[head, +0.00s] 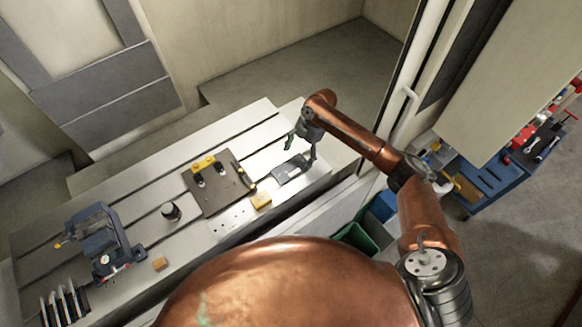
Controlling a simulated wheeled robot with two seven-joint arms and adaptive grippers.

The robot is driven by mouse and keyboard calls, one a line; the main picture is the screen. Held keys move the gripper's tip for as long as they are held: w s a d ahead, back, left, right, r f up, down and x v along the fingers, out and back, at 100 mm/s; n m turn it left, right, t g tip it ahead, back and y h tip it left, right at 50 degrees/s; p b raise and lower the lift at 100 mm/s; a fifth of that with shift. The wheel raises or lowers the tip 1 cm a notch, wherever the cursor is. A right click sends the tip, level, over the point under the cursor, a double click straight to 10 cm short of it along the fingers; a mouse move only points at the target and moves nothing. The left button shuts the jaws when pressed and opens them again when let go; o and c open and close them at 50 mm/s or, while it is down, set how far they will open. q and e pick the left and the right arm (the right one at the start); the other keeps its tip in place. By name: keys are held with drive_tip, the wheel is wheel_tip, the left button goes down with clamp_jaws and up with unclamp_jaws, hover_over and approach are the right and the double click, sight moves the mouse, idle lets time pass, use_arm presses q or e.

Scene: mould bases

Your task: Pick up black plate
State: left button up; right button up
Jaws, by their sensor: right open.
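A small dark grey to black plate (288,171) lies flat near the right end of the grooved machine table. It has a lighter patch on it. My right gripper (302,152) is above and beside this plate, its fingers spread apart and pointing down, with nothing between them. One finger is near the plate's right edge; I cannot tell whether it touches. A larger dark brown plate (228,197) with yellow and black parts on it lies to the left. My left gripper is not in view.
The grooved table (150,187) also bears a yellow block (261,201), a pale plate with holes (229,221), a black cylinder (171,211), a blue-grey vise-like frame (97,239) and an orange block (160,264). A door edge (403,105) stands close to my right arm.

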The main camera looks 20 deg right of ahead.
sight(291, 168)
drive_tip(key=x, duration=0.2)
drive_tip(key=shift+w+a+f+p, duration=0.25)
drive_tip(key=shift+w+f+p, duration=0.05)
drive_tip(key=shift+f+p, duration=0.1)
drive_tip(key=shift+x, duration=0.85)
drive_tip(key=shift+d+f, duration=0.1)
drive_tip(key=shift+d, duration=0.05)
drive_tip(key=shift+s, duration=0.1)
drive_tip(key=c, duration=2.1)
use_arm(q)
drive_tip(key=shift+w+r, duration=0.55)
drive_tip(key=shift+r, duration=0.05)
use_arm(e)
clamp_jaws()
